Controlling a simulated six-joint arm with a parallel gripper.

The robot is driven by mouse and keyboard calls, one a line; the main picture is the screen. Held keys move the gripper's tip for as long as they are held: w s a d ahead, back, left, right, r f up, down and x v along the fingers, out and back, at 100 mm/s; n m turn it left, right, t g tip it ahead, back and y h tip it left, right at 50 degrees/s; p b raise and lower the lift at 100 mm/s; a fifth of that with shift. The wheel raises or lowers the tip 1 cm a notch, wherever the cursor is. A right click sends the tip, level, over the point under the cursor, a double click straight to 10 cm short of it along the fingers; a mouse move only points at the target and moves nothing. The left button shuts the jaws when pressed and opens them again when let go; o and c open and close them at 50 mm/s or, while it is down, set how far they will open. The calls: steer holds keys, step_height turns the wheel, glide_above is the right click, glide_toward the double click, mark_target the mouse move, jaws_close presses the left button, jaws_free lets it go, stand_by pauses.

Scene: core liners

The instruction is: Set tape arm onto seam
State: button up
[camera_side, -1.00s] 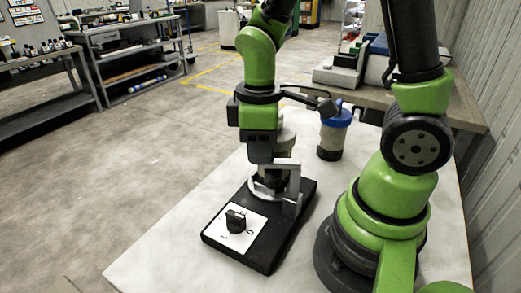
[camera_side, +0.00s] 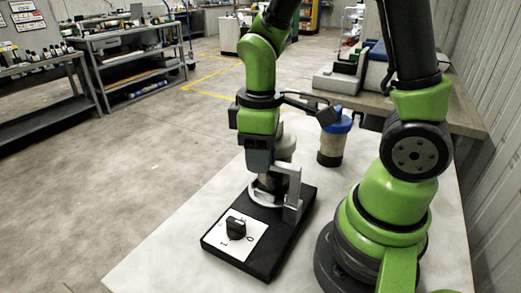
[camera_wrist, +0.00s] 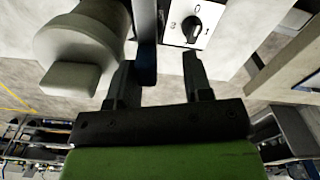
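My gripper (camera_wrist: 162,72) is open in the wrist view, with a clear gap between its two dark fingers. In the side view it points down behind the pale upright bracket (camera_side: 293,192), which looks like the tape arm, and close beside a pale cylinder (camera_side: 284,148). The bracket stands on a black base (camera_side: 273,243) with a black knob (camera_side: 236,228) on a white plate. The cylinder also shows in the wrist view (camera_wrist: 85,38), left of the fingers, with a pale block (camera_wrist: 68,79) below it. The seam cannot be made out. Contact between fingers and bracket cannot be told.
A blue-topped pale jar (camera_side: 334,140) stands behind the base to the right. The white table (camera_side: 165,248) is clear left of the base. A rear bench (camera_side: 455,105) carries boxes, and shelves stand at the left wall.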

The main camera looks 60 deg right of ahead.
step_height(320, 180, up, 10)
stand_by(0.7)
steer(key=s+a+r+m+t+y, duration=0.2)
steer(key=s+r+m+t, duration=0.2)
steer(key=s+m+t, duration=0.2)
steer(key=shift+s+a+r+m+t, duration=0.35)
steer(key=shift+m+t, duration=0.25)
steer(key=shift+m, duration=0.5)
steer(key=shift+d, duration=0.1)
steer(key=shift+c, duration=0.2)
stand_by(0.9)
